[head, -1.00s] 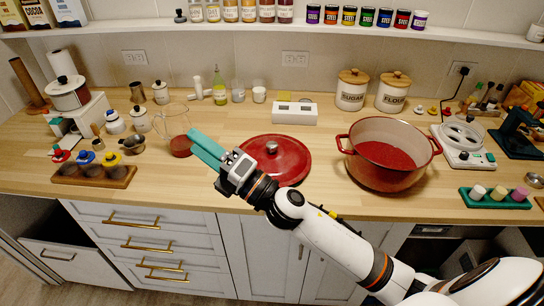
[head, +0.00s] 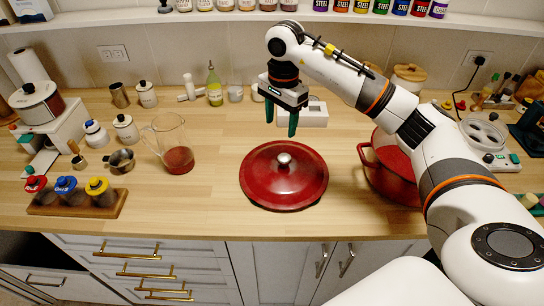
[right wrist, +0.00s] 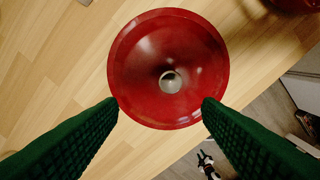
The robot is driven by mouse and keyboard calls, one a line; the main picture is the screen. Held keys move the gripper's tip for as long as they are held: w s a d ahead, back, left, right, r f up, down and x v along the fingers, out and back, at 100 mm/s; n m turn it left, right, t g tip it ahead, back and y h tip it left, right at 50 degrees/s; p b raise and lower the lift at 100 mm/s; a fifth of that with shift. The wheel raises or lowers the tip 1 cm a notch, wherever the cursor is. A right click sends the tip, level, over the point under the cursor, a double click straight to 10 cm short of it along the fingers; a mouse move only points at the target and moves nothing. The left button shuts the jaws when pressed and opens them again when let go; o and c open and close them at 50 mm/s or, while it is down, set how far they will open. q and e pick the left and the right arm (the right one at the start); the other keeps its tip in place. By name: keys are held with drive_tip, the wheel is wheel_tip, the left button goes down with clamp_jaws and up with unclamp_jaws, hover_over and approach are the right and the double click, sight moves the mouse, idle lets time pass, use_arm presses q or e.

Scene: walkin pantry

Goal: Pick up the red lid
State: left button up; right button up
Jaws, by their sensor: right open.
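The red lid (head: 283,182) is round and glossy with a silver knob (head: 284,159) on top. It lies flat on the wooden counter, knob up, in the middle of the head view. My right gripper (head: 281,130) points down above the counter, beyond the lid's knob in the head view, with its green fingers apart and empty. In the right wrist view the lid (right wrist: 140,50) shows below and between the two open fingers (right wrist: 160,105), with its knob (right wrist: 170,82) near the middle. The fingers appear apart from the lid. My left gripper does not show.
A red pot (head: 388,172) stands right of the lid, partly behind my right arm. A glass pitcher (head: 167,145) stands to the left. A white box (head: 315,113) is behind my gripper. The counter between lid and pitcher is clear.

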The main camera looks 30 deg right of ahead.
drive_tip(key=f, duration=0.1)
drive_tip(key=p, duration=0.2)
hover_over(285, 157)
wheel_tip(285, 157, down, 5)
drive_tip(key=shift+w+r, duration=0.1)
drive_tip(key=shift+r, duration=0.05)
drive_tip(key=shift+w+f+p, duration=0.1)
drive_tip(key=shift+f+p, duration=0.2)
drive_tip(key=f, duration=0.1)
drive_tip(key=f+p, duration=0.2)
drive_tip(key=f, duration=0.1)
drive_tip(key=shift+s+f, duration=0.1)
drive_tip(key=shift+s, duration=0.15)
drive_tip(key=shift+f, duration=0.25)
drive_tip(key=shift+w+f, duration=0.1)
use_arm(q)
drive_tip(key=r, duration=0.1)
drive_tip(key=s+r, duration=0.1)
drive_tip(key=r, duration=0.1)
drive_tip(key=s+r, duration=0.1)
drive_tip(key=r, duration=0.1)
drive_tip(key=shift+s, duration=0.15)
use_arm(e)
clamp_jaws()
drive_tip(key=shift+w, duration=0.1)
